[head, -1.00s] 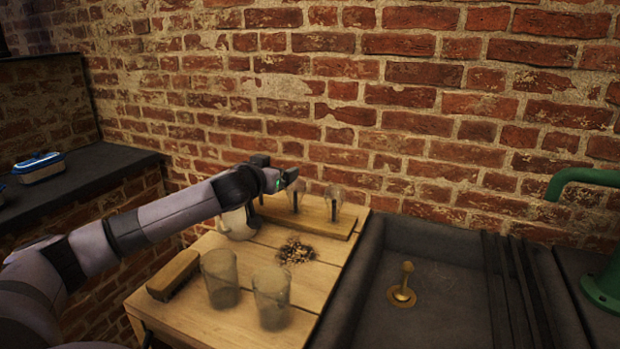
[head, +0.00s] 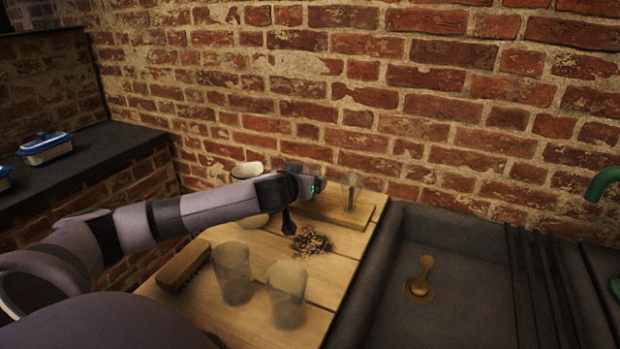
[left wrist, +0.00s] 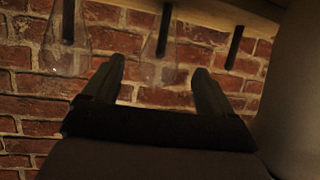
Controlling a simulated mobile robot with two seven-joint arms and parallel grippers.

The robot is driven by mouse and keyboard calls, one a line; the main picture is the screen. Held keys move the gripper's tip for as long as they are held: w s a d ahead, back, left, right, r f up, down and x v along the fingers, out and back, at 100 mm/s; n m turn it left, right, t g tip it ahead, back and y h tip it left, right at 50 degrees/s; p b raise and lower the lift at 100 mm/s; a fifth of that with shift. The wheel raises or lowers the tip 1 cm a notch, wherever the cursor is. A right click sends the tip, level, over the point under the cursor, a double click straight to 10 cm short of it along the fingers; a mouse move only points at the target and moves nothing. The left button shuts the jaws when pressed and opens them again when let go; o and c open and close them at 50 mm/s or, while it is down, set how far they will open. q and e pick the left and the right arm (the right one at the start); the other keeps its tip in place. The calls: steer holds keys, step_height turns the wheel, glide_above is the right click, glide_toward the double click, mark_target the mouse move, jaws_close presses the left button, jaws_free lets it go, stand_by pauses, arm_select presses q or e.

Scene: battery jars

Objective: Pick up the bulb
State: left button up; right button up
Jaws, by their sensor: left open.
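A clear glass bulb (head: 351,188) stands over a dark peg on a wooden board (head: 335,212) at the back of the table. Two clear bulbs show upside down in the left wrist view, one at the left (left wrist: 68,50) and one near the middle (left wrist: 166,62), each around a dark peg. A third peg (left wrist: 234,48) at the right looks bare. My left gripper (left wrist: 160,68) is open and empty. The middle bulb appears between its fingertips; how far beyond them I cannot tell. In the head view the left gripper (head: 317,187) is left of the visible bulb and hides part of the board.
Two cloudy glass tumblers (head: 233,275) and (head: 287,295) and a wooden brush (head: 184,264) are on the table front. A brown heap (head: 311,240) lies mid-table. A pale vessel (head: 248,171) stands behind my arm. A dark sink (head: 460,260) is right, a brick wall behind.

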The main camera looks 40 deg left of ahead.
arm_select(q)
steer(key=shift+x, duration=1.9)
steer(key=shift+r, duration=0.1)
steer(key=c, duration=1.2)
